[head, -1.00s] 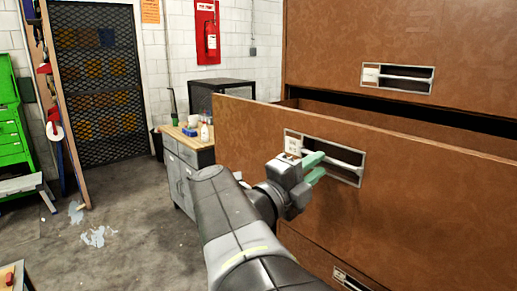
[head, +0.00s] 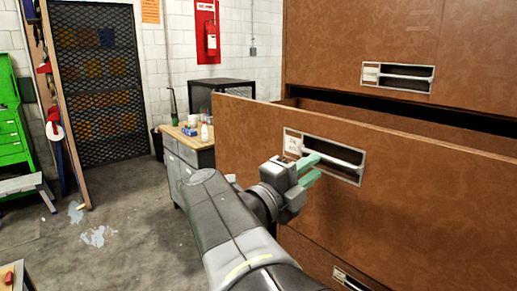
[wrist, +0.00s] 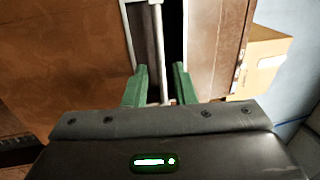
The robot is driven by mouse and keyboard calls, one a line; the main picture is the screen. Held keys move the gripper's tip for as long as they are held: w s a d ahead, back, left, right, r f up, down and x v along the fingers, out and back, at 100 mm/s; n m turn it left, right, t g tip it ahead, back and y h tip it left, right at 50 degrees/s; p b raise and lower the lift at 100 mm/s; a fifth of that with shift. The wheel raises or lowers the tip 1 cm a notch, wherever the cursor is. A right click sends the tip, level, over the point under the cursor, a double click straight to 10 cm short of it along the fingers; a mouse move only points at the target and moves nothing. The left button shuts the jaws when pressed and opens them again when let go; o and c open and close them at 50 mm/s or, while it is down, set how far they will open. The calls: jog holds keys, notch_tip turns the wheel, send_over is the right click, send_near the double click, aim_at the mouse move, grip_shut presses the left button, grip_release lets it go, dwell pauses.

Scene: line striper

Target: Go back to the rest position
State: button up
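My gripper (head: 314,168) has green fingers and is in front of a brown drawer (head: 420,190) that is pulled out. In the head view the fingers are beside the drawer's silver bar handle (head: 335,158), set in a recessed frame. In the wrist view my gripper (wrist: 160,85) has its two fingers spread apart. The handle bar (wrist: 158,40) runs toward the gap between them there. I cannot tell whether a finger touches the bar.
Another drawer front with a handle (head: 398,77) is above. A workbench (head: 190,150) with bottles stands behind, left of the drawer. A green tool cabinet (head: 12,135) is at far left. The concrete floor (head: 130,235) is mostly clear. A cardboard box (wrist: 258,62) shows in the wrist view.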

aim_at(329, 170)
jog(key=shift+b+v, duration=0.65)
jog(key=shift+v, duration=3.4)
jog(key=shift+p+x, duration=1.15)
jog(key=shift+x, duration=6.5)
